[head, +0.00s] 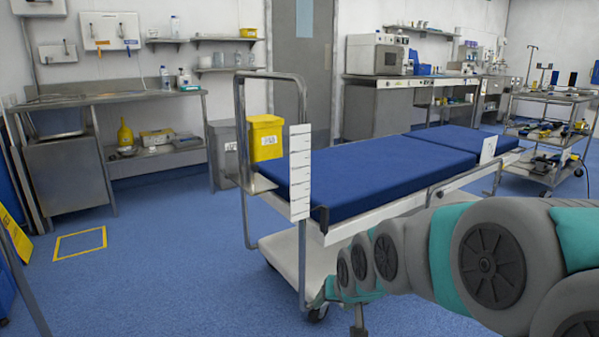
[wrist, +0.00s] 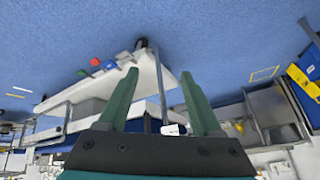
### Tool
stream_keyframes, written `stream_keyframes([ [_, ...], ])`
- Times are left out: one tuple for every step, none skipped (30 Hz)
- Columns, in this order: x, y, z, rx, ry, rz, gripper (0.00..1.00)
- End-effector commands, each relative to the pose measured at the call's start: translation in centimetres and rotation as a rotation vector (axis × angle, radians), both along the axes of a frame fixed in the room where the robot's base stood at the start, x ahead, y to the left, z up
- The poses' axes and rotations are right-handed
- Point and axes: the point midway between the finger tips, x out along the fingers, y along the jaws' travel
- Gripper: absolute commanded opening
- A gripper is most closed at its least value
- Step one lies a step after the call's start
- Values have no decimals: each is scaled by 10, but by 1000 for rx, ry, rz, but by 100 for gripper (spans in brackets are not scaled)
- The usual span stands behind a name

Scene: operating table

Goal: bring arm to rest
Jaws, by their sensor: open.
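My arm (head: 440,250) reaches in from the right edge of the head view, in front of the near side of the operating table. My gripper shows in the wrist view (wrist: 163,88), with its two green fingers spread apart and nothing between them. In the head view the gripper's end is low, by the table's base, and its fingers are hard to make out. The operating table (head: 370,168) has a blue mattress and a white frame. The wrist view shows the scene upside down, with the table's white base (wrist: 150,95) behind the fingers.
A yellow bin (head: 265,138) sits at the table's head end by a metal rail. A steel bench (head: 110,100) stands at the left wall and an instrument trolley (head: 550,98) at the right. Blue floor (head: 170,250) is clear at the left, around a yellow floor square.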

Motion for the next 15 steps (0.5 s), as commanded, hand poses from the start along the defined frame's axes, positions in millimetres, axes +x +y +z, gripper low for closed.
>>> stream_keyframes([
  [-31,-14,6,-32,64,1,66],
  [-50,-21,4,-52,111,4,66],
  [-77,-30,2,-75,176,8,66],
  [-97,-37,1,-91,224,11,66],
  [-117,-43,0,-104,269,12,66],
  [-143,-50,0,-119,331,16,66],
  [-162,-55,0,-130,374,18,66],
  [-180,-59,1,-138,414,20,66],
  [-204,-64,1,-147,471,23,66],
  [-220,-67,2,-153,508,25,66],
  [-236,-70,3,-157,544,28,66],
  [-254,-73,4,-160,584,28,66],
  [-266,-74,5,-162,614,31,66],
  [-276,-76,5,-163,637,33,66],
  [-288,-77,6,-164,664,36,66],
])
